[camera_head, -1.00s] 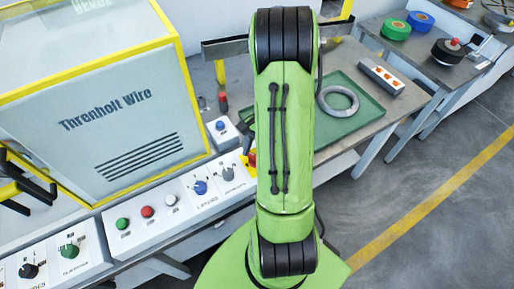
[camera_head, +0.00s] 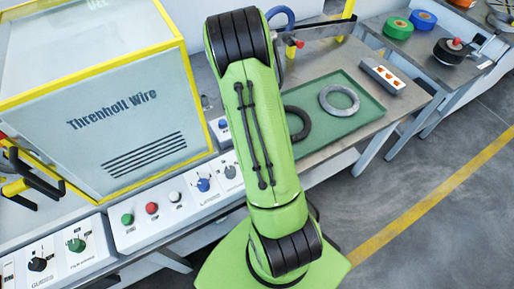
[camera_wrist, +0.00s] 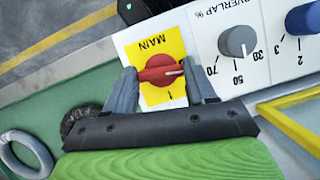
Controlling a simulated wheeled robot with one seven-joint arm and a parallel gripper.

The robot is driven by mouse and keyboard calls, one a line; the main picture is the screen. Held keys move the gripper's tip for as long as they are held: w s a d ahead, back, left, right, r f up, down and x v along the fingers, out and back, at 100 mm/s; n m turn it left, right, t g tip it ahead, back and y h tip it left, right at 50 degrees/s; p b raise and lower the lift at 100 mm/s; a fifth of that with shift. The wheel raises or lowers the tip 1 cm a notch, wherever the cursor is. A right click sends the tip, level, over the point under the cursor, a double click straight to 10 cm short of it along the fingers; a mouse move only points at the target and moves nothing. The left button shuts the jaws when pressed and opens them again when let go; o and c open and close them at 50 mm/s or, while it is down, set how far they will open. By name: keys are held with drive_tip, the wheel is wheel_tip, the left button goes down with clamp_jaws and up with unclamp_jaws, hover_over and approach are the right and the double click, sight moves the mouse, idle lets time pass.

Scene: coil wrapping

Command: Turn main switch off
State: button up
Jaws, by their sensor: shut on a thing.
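The red main switch (camera_wrist: 160,74) sits on a yellow plate marked MAIN (camera_wrist: 155,43), upside down in the wrist view. Its handle lies roughly crosswise, with a white mark toward its right end. A mark like "I" shows below it on the plate. My gripper (camera_wrist: 159,71) has one finger at each end of the handle and is shut on it. In the head view my green arm covers the gripper and the switch.
A grey overlap knob (camera_wrist: 238,41) and a blue knob (camera_wrist: 303,18) sit right of the switch in the wrist view. The head view shows the wire machine (camera_head: 110,110), control panel (camera_head: 150,233) and green tray (camera_head: 350,130) with a grey ring (camera_head: 339,100) and black ring (camera_head: 298,124).

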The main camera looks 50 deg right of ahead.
drive_tip(key=shift+n+h, duration=0.4)
drive_tip(key=shift+n, duration=0.5)
drive_tip(key=o, duration=1)
drive_tip(key=shift+o, duration=0.2)
drive_tip(key=p+v, duration=0.3)
drive_tip(key=v, duration=1.2)
drive_tip(key=shift+w+r+p, duration=0.25)
drive_tip(key=shift+r+p, duration=0.1)
